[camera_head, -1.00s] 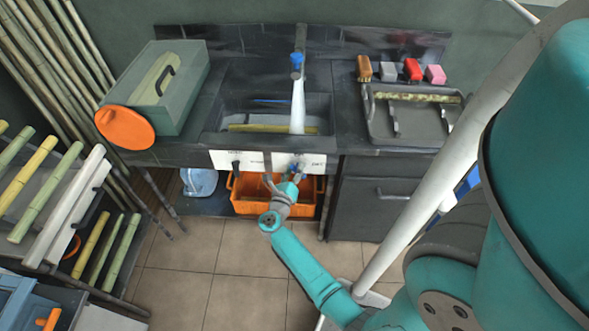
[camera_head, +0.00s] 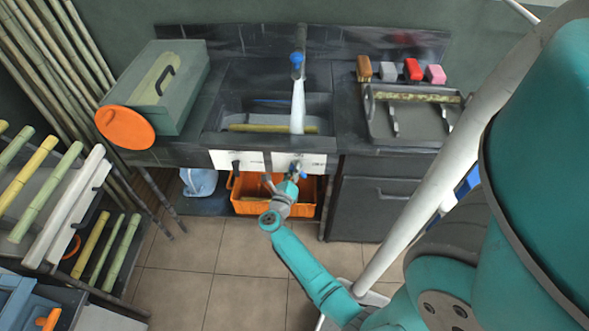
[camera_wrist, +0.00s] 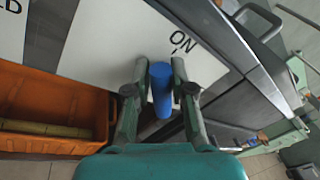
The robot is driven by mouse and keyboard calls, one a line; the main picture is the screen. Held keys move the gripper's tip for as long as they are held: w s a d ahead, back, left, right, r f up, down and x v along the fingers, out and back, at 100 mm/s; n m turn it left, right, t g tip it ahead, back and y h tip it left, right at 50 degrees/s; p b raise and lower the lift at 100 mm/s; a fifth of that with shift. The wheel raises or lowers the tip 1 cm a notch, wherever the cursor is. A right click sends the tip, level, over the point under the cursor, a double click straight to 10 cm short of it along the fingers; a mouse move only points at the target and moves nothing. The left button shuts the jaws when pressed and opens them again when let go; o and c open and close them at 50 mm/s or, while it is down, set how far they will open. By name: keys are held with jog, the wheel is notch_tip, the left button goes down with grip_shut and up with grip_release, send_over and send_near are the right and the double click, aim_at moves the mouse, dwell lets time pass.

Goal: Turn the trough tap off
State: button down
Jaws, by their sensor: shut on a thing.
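A white stream of water (camera_head: 297,105) runs from the tap (camera_head: 297,62) with a blue part at the back of the counter. It falls into the dark trough (camera_head: 216,139). A white panel (camera_head: 315,163) on the counter front carries labels. In the wrist view a blue handle (camera_wrist: 162,92) stands out from this panel, beside the word ON. My gripper (camera_wrist: 160,72) is shut on the blue handle, one finger on each side. In the head view my gripper (camera_head: 295,172) is at the right white panel, and the handle is largely hidden there.
An orange crate (camera_head: 247,207) sits under the counter, close below my gripper. A dark cabinet (camera_head: 375,216) stands to the right. A grey-green box (camera_head: 190,100) and an orange disc (camera_head: 124,128) are on the left. Cane racks stand at far left; the tiled floor between is open.

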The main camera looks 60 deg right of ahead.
jog(key=n, duration=0.3)
jog(key=n+h, duration=0.1)
jog(key=shift+w+f+n+t, duration=0.1)
jog(key=shift+f+n+t, duration=0.25)
jog(key=shift+n+t, duration=0.05)
jog(key=n, duration=0.3)
jog(key=n+t, duration=0.1)
jog(key=n, duration=0.1)
jog(key=shift+w+f+h, duration=0.1)
jog(key=shift+f+h, duration=0.2)
jog(key=shift+n, duration=0.5)
jog(key=c, duration=1)
grip_release()
jog(key=shift+a, duration=0.1)
jog(key=v, duration=1.2)
jog(key=shift+f, duration=0.15)
